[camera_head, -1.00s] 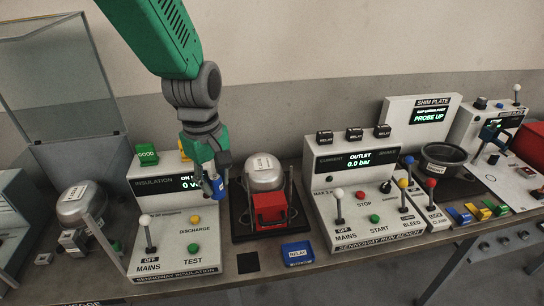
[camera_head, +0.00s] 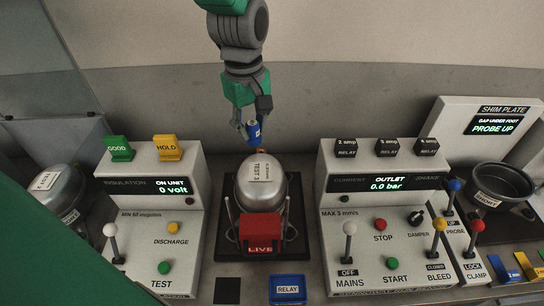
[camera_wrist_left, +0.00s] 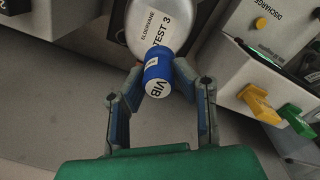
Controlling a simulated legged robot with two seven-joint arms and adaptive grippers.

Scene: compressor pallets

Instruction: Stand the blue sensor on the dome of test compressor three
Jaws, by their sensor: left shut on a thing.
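My left gripper (camera_head: 250,132) is shut on the blue sensor (camera_head: 254,131), a small cylinder. In the left wrist view the blue sensor (camera_wrist_left: 157,73) sits between the two fingertips, with its white "VIB" end facing the camera. Test compressor three (camera_head: 261,182) is a silver dome labelled "TEST 3" on a black base, with a red "LIVE" box in front. The sensor is above and behind the dome in the head view. In the left wrist view it overlaps the dome's edge (camera_wrist_left: 205,18); I cannot tell whether they touch. My right gripper is not in view.
The insulation unit (camera_head: 150,225) stands left of the compressor, with green and yellow tags on top. The run bench unit (camera_head: 375,240) stands right, with several levers. Another silver compressor (camera_head: 58,190) is at far left.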

